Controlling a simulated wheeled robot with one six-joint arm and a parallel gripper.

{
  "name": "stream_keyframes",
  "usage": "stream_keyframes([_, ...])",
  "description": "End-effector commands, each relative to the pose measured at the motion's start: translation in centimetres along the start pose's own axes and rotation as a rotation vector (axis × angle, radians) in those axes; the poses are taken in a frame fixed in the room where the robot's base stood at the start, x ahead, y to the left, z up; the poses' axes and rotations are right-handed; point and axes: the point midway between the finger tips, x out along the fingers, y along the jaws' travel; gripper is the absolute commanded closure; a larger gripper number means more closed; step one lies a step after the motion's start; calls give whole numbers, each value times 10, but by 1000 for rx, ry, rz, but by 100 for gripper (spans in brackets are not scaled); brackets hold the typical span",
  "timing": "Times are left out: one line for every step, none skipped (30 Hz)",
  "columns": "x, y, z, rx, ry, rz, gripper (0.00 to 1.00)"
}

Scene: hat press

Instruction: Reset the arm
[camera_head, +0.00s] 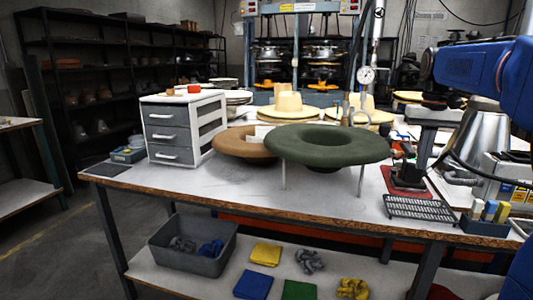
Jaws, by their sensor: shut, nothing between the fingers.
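My blue arm (470,75) reaches in from the right edge, over the right end of the workbench. Its fingertips cannot be made out, so my gripper is not visible here. A dark green wide-brimmed hat (328,143) rests crown down on a thin metal stand on the workbench (225,180). A brown hat (242,144) lies behind and left of it, partly hidden. My arm is apart from both hats.
A grey drawer unit (172,134) stands at the bench's left. Cream hats (288,107) sit behind. A black wire rack (411,207) and tools (490,211) crowd the right. A grey bin (194,246) and folded cloths (265,254) lie on the lower shelf. The front middle is clear.

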Motion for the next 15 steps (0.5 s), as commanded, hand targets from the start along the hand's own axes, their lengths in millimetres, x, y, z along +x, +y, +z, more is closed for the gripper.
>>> stream_keyframes([0, -2, 5, -4, 5, 0, 100])
stream_keyframes([0, -3, 7, -5, 9, 0, 100])
stream_keyframes([1, -5, 10, -9, 14, 0, 100])
stream_keyframes([1, -6, 13, -11, 16, 0, 100])
stream_keyframes([2, -7, 16, -13, 18, 0, 100])
stream_keyframes([3, -9, 20, -16, 24, 0, 100])
stream_keyframes([4, -10, 23, -19, 28, 0, 100])
stream_keyframes([5, -12, 27, -22, 33, 0, 100])
stream_keyframes([6, -14, 31, -25, 38, 0, 100])
stream_keyframes([7, -15, 36, -28, 42, 0, 100])
stream_keyframes([8, -17, 40, -32, 47, 0, 100])
stream_keyframes([10, -19, 45, -37, 55, -1, 100])
stream_keyframes([11, -21, 50, -41, 60, -1, 100])
stream_keyframes([13, -23, 56, -45, 66, -1, 100])
stream_keyframes([16, -26, 64, -51, 75, -1, 100])
